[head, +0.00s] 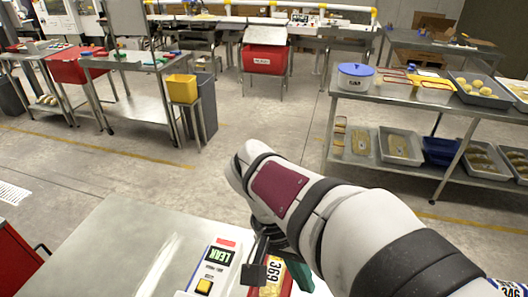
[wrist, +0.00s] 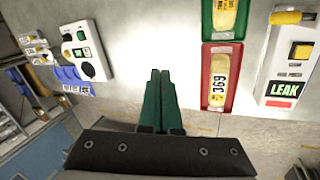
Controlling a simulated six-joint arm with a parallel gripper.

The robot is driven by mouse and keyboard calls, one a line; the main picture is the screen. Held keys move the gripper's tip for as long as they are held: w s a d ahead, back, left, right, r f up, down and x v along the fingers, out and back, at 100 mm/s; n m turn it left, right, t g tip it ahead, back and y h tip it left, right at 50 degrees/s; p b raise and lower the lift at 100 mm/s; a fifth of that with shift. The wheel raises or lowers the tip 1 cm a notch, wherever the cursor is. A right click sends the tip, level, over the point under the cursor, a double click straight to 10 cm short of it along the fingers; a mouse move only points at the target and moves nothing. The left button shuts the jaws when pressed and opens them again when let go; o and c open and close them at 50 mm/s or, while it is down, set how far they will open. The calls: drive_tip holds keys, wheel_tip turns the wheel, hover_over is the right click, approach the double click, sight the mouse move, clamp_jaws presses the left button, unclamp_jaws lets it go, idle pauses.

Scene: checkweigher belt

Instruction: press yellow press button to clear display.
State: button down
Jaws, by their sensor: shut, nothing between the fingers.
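The yellow press button (head: 203,286) sits on a white panel (head: 216,268) below a display (head: 217,256) that reads LEAK in green. In the wrist view the yellow button (wrist: 301,50) is at the right, square in a dark frame, with the lit LEAK display (wrist: 283,89) next to it. My gripper (wrist: 158,74) has green fingers closed together and empty. It is over the pale bench surface, to the left of the panel and apart from the button. In the head view my arm hides most of the gripper.
A red tray (wrist: 231,101) with an item labelled 369 (wrist: 217,82) and a green tray (wrist: 207,30) lie between my gripper and the panel. Another control box (wrist: 84,50) with a black knob stands at the left. Bare bench surface (head: 125,240) lies left of the panel.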

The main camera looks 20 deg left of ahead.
drive_tip(key=w+a+f+n+t+h, duration=0.1)
drive_tip(key=w+a+f+t+h, duration=0.15)
drive_tip(key=a, duration=1.05)
drive_tip(key=t, duration=0.4)
hover_over(199, 288)
wheel_tip(199, 288, down, 3)
drive_tip(key=shift+f+n, duration=0.15)
drive_tip(key=shift+n, duration=0.25)
drive_tip(key=shift+f, duration=4.4)
drive_tip(key=shift+f, duration=0.4)
